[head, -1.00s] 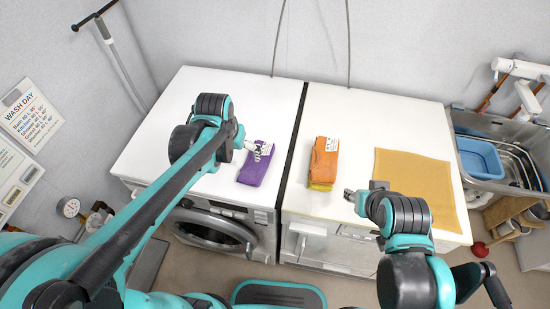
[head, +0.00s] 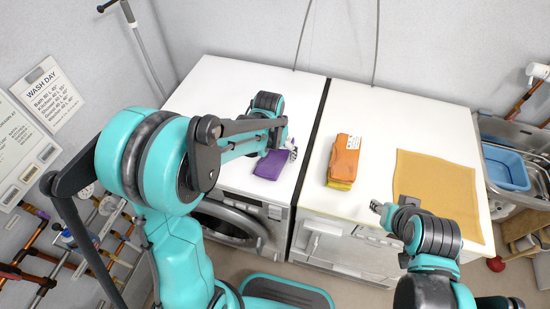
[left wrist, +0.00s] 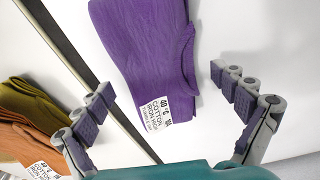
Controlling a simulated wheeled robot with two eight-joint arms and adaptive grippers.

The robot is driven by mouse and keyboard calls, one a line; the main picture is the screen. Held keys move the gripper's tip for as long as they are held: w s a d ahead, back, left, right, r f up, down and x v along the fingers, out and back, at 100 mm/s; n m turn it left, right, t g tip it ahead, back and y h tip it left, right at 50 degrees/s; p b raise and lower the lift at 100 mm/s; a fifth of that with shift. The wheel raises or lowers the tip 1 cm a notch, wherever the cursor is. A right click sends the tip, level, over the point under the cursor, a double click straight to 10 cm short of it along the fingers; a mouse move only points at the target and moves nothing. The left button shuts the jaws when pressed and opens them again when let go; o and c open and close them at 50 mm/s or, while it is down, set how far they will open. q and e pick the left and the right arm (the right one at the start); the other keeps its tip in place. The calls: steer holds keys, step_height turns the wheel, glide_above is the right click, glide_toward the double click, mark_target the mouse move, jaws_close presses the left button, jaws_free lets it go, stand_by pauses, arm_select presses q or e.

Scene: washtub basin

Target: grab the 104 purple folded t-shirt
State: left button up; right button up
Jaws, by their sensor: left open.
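The purple folded t-shirt (head: 270,165) lies on the white top of the left machine, near its front edge. In the left wrist view the purple t-shirt (left wrist: 145,50) shows with a white care label at its near end. My left gripper (head: 291,150) is at the t-shirt's far right corner in the head view. In the left wrist view the left gripper (left wrist: 165,98) is open, with its fingers apart on either side of the label end and nothing between them gripped. My right gripper (head: 378,208) is over the front of the right machine, away from the t-shirt; its jaw opening is too small to tell.
Orange and yellow folded cloths (head: 344,160) lie on the right machine, across the dark gap (head: 316,125). A flat yellow cloth (head: 435,190) lies farther right. A sink with a blue basin (head: 505,167) stands at the right edge. The back of both tops is clear.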

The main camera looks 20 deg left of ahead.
arm_select(q)
steer(key=c, duration=1.4)
steer(key=shift+o, duration=0.2)
steer(key=shift+r, duration=0.1)
